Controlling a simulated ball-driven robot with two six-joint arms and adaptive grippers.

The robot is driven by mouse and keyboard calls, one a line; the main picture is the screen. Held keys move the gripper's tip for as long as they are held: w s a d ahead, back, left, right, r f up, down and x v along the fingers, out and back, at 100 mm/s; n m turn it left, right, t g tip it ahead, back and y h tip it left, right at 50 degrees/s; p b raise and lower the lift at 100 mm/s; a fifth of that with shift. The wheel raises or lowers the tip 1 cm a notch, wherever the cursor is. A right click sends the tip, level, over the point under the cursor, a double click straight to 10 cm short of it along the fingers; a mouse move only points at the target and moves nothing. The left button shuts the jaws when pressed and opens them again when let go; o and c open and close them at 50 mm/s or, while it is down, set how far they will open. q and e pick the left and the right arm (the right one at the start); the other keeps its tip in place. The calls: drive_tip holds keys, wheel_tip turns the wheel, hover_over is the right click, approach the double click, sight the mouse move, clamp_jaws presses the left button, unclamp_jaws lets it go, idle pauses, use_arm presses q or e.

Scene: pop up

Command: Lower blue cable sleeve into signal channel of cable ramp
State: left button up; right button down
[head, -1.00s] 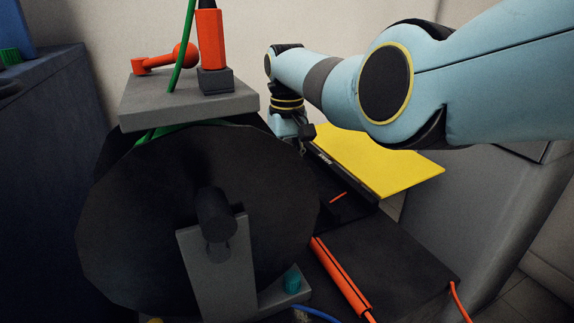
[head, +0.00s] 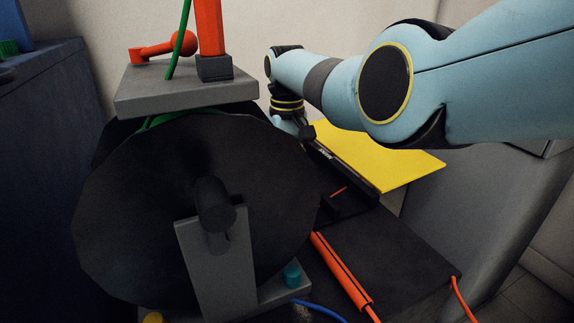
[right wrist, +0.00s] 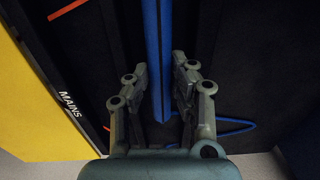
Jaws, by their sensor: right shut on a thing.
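In the right wrist view the blue cable sleeve (right wrist: 153,40) is a long straight bar running from the top edge down between my fingers. My right gripper (right wrist: 160,62) is shut on it. The black cable ramp (right wrist: 105,50) lies behind it, with a white MAINS label. I cannot tell whether the sleeve is above or inside a channel. In the head view my right gripper (head: 307,134) is by the ramp's yellow lid (head: 380,160); its fingertips and the sleeve are hidden behind the reel. The ramp (head: 375,250) shows there too. My left gripper is not in view.
A large black reel (head: 130,210) on a grey stand (head: 215,280) blocks much of the head view. An orange sleeve (head: 340,270) lies on the ramp. A blue cable (right wrist: 232,124) curves right of the blue sleeve. A dark blue case (head: 45,150) stands at left.

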drive_tip(key=shift+f+b, duration=0.8)
drive_tip(key=shift+f, duration=0.9)
idle(0.5)
drive_tip(key=c, duration=1.1)
unclamp_jaws()
drive_tip(key=shift+o, duration=0.2)
drive_tip(key=shift+r, duration=0.1)
